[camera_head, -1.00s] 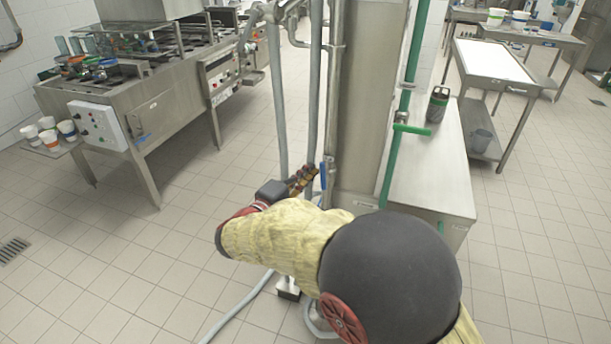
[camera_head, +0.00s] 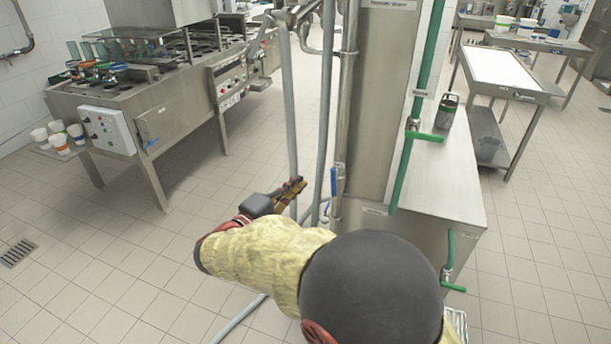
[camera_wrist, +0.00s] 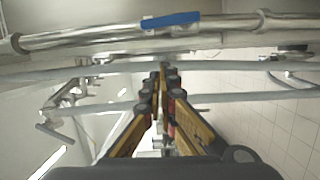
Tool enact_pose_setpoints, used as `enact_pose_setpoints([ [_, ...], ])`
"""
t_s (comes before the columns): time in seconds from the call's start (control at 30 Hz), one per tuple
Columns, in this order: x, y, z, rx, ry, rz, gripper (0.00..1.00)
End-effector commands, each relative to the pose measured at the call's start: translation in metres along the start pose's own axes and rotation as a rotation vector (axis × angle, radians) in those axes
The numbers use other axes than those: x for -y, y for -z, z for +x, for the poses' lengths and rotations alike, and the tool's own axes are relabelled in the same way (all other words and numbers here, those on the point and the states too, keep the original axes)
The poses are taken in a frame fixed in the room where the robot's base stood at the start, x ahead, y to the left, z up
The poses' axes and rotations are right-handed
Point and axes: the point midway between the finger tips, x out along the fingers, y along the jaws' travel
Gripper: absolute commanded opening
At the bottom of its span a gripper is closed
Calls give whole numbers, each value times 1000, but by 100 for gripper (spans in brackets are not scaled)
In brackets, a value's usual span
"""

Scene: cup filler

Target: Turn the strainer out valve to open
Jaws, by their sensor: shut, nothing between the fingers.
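A valve with a blue lever handle (camera_head: 334,181) sits on a vertical steel pipe left of the tall steel column. The handle lies along the pipe. It also shows in the wrist view, where the blue handle (camera_wrist: 170,20) lies along the shiny pipe. My gripper (camera_head: 301,184) is shut and empty, left of the blue handle with a small gap. In the wrist view my gripper's tips (camera_wrist: 163,68) meet below the handle and do not touch it. Green-handled valves (camera_head: 424,136) and (camera_head: 453,288) are on green pipes at right. I cannot read which label names the strainer.
Grey vertical pipes (camera_head: 323,120) stand close to my gripper. A steel cabinet (camera_head: 445,185) with a dark canister (camera_head: 446,110) stands right of the column. A filling machine (camera_head: 160,100) is at back left.

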Motion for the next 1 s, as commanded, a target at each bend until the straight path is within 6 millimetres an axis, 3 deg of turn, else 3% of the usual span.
enact_pose_setpoints([
  [0.2,1,0,-40,-3,1,-3,0],
  [0.43,1,0,-56,-1,-1,-13,0],
  [0.77,4,5,-57,0,-27,-111,0],
  [1.0,8,4,-29,3,-27,-113,0],
])
